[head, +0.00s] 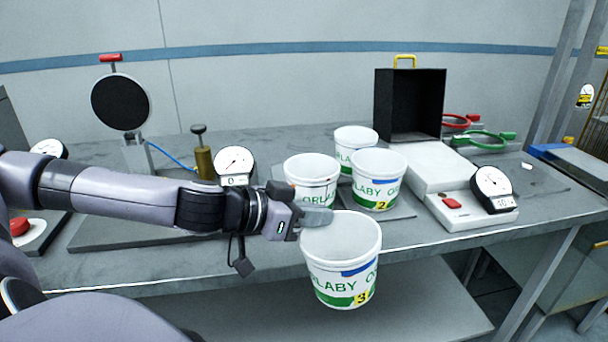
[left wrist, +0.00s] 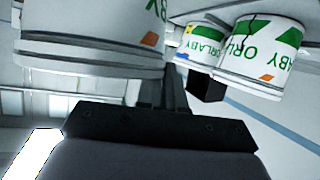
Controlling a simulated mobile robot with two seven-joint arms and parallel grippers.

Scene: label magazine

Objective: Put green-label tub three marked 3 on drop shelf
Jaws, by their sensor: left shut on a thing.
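Tub three (head: 342,266) is a white open tub with green ORLABY lettering, a green band, a blue patch and a yellow mark 3. My left gripper (head: 318,216) is shut on its rim at the left side. The tub hangs nearly upright in front of the bench's front edge, above a lower grey shelf (head: 250,318). I cannot tell for sure whether that is the drop shelf. In the left wrist view the held tub (left wrist: 90,40) fills the upper left, close to the gripper (left wrist: 162,92). My right gripper is not in view.
A tub marked 2 (head: 378,182) and two more tubs (head: 311,183) (head: 355,144) stand grouped on the bench (head: 400,233) behind the held one. Dial gauges (head: 235,163) (head: 492,186) flank them. A black open box (head: 408,105) stands behind. Space before the bench is open.

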